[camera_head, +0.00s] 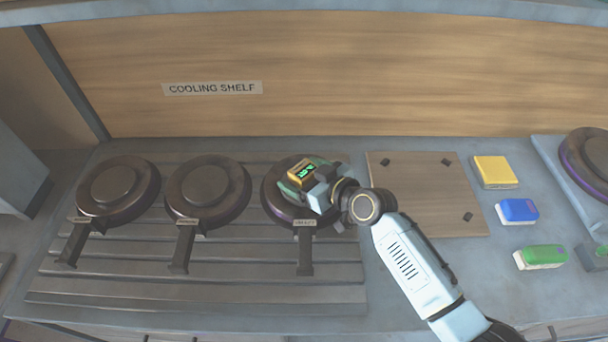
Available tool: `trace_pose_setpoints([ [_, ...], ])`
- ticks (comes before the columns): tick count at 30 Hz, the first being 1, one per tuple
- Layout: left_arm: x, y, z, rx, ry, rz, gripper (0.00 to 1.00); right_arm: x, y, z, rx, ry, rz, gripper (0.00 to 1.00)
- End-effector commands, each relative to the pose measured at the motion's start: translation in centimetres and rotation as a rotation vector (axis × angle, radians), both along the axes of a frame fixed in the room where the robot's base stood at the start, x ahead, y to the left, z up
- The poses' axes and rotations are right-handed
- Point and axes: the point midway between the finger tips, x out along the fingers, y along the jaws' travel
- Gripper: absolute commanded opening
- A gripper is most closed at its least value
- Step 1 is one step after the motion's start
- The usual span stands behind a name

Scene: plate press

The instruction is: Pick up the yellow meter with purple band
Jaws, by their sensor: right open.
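A small yellow meter (301,171) with a lit green display sits over the top of the third round dark plate, right by my right gripper. I cannot make out a purple band on it. My right gripper (297,184) is open at the meter, with its fingers close around or beside it; I cannot tell which, as the gripper hides part of the meter. My left gripper is not in view.
Three dark plates with handles, the left (118,190), middle (208,192) and third (275,203), lie on the slatted rack (200,295). A wooden board (430,195) is to the right. Beyond it are yellow (494,171), blue (518,210) and green (541,256) blocks.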

Motion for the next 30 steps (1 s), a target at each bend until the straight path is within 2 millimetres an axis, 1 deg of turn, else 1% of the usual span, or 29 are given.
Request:
trace_pose_setpoints([
  [5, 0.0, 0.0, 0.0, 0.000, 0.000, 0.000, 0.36, 0.0, 0.0, 0.0, -0.001, -0.001, 0.000, 0.82],
  [18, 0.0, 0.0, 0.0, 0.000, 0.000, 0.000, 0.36, 0.0, 0.0, 0.1, 0.000, -0.001, 0.000, 0.27],
  [23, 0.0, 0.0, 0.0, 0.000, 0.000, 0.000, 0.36, 0.0, 0.0, 0.1, 0.000, -0.001, 0.000, 0.27],
  [25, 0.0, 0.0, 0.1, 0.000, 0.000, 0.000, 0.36, 0.0, 0.0, 0.4, 0.001, -0.002, 0.000, 0.27],
  [28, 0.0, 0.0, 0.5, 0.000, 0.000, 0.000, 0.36, 0.0, 0.0, 1.7, 0.001, -0.005, 0.001, 0.27],
  [30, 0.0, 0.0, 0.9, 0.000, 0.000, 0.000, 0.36, 0.0, 0.0, 3.0, 0.001, -0.006, 0.000, 0.26],
])
